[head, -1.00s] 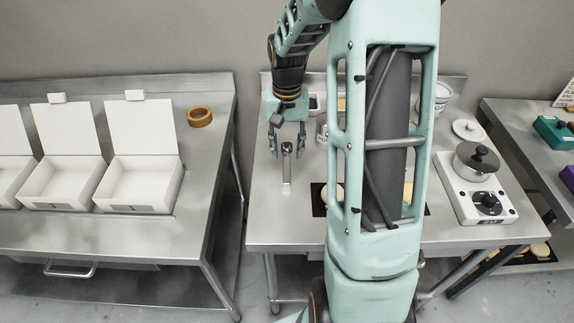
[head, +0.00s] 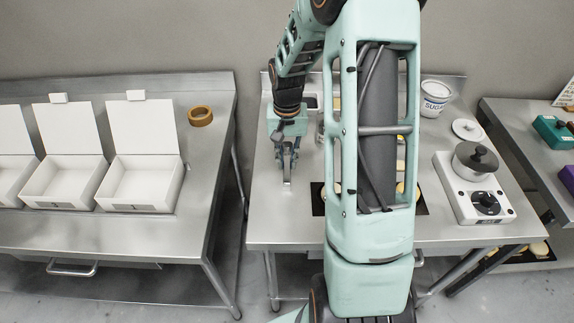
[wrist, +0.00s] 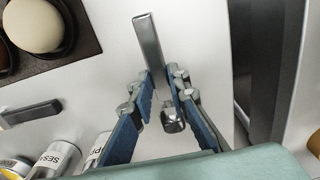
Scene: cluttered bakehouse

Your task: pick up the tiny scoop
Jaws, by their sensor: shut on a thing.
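The tiny scoop (wrist: 148,40) is a small metal scoop with a flat, straight handle and a small rounded bowl. In the wrist view its handle points away from me and its bowl lies between my fingers. My gripper (wrist: 160,80) is shut on the scoop, with a blue-padded finger on each side. In the head view my gripper (head: 285,170) is low over the left part of the middle steel table, and the scoop's handle (head: 287,183) sticks out below the fingers. The middle of the scoop is partly hidden by the fingers.
A dark tray (wrist: 85,42) with round dough pieces lies close by. A sesame jar (wrist: 55,158) and another jar stand near my gripper. A hot plate (head: 460,200) with a pot and a sugar crock (head: 434,98) are at right. White boxes (head: 140,203) stand on the left table.

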